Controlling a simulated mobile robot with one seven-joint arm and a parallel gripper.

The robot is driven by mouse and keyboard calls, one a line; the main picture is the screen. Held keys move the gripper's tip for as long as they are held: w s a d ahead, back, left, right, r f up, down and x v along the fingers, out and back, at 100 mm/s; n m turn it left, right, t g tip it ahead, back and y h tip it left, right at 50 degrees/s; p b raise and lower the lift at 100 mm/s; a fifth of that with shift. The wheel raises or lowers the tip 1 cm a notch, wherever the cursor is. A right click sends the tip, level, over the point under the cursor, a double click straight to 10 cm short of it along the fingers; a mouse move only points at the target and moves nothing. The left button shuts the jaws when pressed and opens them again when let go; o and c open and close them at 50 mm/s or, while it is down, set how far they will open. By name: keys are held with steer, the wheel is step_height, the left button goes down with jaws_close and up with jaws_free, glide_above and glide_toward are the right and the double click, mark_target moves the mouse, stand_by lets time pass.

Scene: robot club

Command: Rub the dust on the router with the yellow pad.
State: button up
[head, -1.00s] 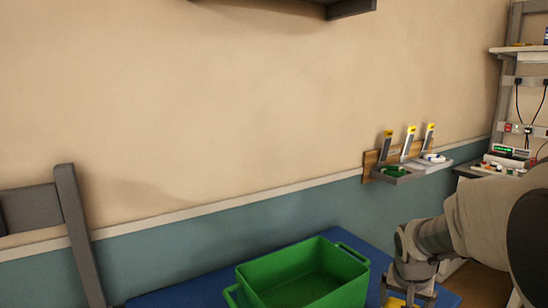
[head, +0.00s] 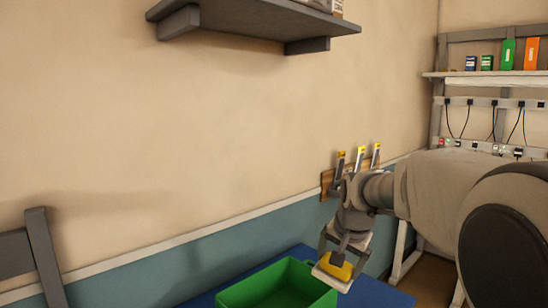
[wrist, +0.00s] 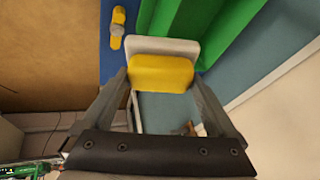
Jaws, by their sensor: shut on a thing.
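My gripper (head: 337,256) is shut on the yellow pad (head: 337,269), which has a pale backing or plate on one side. I hold it above the blue table (head: 380,294), beside the green crate's right end. In the wrist view the yellow pad (wrist: 161,74) sits between the fingertips of my gripper (wrist: 160,80), with the pale part (wrist: 160,46) beyond it. I cannot make out the router or any dust in these views.
The green crate (head: 285,290) stands on the table. A dark wall shelf (head: 245,22) hangs above, with a partly cut-off item on it. A wooden rack (head: 328,181) with yellow-tipped tools is on the wall behind my arm. Another yellow item (wrist: 117,28) lies on the blue surface.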

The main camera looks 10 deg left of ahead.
steer(key=w+a+r+m+t+y+p, duration=0.1)
steer(key=a+r+m+p, duration=0.15)
steer(key=r, duration=0.65)
steer(key=a+r+m+t+y+p, duration=0.1)
steer(key=a+r+t+p, duration=0.15)
steer(key=r, duration=0.75)
steer(key=s+a+r+m+t+y+p, duration=0.1)
steer(key=s+a+r+t+y+p, duration=0.2)
steer(key=r, duration=1.2)
steer(key=s+a+r+m+t+p, duration=0.1)
steer(key=s+a+r+t+p, duration=0.25)
steer(key=r, duration=1.05)
steer(key=s+a+r+m+t+y+p, duration=0.15)
steer(key=s+r+p, duration=0.35)
steer(key=r, duration=1)
steer(key=w+a+p, duration=0.3)
steer(key=w+a, duration=0.1)
steer(key=a, duration=0.1)
steer(key=shift+w+g, duration=0.3)
steer(key=shift+g, duration=0.05)
steer(key=shift+w+a+y, duration=0.25)
steer(key=shift+w+a, duration=0.4)
